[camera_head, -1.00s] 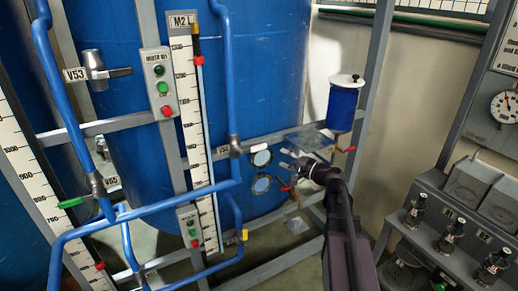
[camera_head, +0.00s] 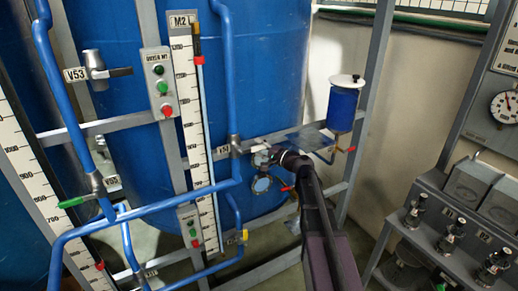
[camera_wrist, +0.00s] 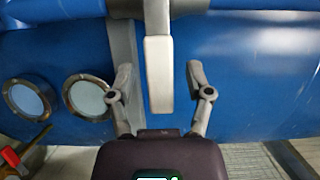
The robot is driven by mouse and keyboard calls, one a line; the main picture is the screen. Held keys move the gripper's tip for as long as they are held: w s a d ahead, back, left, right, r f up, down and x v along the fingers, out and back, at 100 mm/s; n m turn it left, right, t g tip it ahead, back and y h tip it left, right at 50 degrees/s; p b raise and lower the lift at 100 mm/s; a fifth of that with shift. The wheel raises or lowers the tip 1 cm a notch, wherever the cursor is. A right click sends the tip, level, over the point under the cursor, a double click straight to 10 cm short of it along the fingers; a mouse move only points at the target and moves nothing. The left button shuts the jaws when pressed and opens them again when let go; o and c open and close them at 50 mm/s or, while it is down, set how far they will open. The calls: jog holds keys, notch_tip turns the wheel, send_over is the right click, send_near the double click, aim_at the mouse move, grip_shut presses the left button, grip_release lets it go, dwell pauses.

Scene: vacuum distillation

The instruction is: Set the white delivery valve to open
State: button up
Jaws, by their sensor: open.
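A pale white-grey valve lever (camera_wrist: 159,75) points down the middle of the wrist view, in front of the blue tank. My gripper (camera_wrist: 163,85) is open, with one finger on each side of the lever and visible gaps between. The lever's lower end lies between the fingertips in the picture; how deep it sits cannot be told. In the head view my gripper (camera_head: 262,156) is just right of a grey valve body (camera_head: 235,147) on a vertical blue pipe, by a partly readable V5 label. The lever is not clearly seen there.
Two round sight glasses show in the wrist view, one at the left (camera_wrist: 28,98) and one nearer (camera_wrist: 88,97). A blue pot (camera_head: 342,108) with a white lid stands right of my arm. A red-handled valve (camera_head: 288,188) lies below my gripper. Blue pipes (camera_head: 150,208) run at the left.

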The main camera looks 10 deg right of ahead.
jog(key=shift+c, duration=0.2)
grip_shut()
